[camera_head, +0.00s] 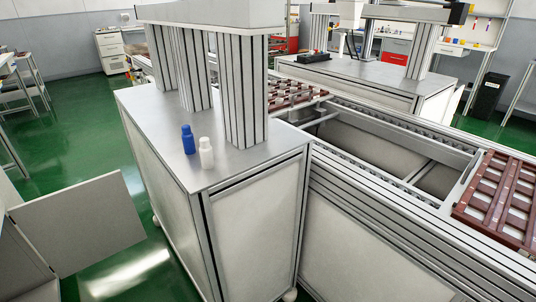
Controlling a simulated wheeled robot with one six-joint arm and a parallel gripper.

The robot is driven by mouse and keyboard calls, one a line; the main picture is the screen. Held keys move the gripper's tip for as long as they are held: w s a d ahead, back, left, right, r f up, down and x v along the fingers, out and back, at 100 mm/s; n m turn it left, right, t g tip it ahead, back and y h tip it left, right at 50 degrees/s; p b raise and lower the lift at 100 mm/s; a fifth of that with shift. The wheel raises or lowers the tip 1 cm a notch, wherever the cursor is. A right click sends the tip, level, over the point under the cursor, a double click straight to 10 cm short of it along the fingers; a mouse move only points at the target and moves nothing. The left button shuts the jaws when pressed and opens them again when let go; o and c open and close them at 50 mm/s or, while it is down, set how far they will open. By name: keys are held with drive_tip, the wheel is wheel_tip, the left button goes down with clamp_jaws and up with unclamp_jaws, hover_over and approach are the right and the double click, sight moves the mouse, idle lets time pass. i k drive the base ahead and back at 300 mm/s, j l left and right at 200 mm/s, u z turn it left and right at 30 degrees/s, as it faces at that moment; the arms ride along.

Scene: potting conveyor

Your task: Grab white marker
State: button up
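A white marker (206,153), short and bottle-shaped with a narrower top, stands upright on the grey metal cabinet top (158,123), near its front edge. A blue marker (188,139) of similar shape stands upright just to its left and slightly farther back, with a small gap between them. My gripper is not in view, so its opening and its place relative to the white marker cannot be seen.
Aluminium columns (246,95) rise right behind the markers under a white overhead housing (210,13). The conveyor frame (385,145) with brown trays (503,192) runs along the right. An open cabinet door (78,225) stands lower left. Green floor (85,130) is clear on the left.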

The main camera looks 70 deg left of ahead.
sight(205, 149)
drive_tip(key=k+j+u, duration=0.1)
drive_tip(key=u, duration=2.4)
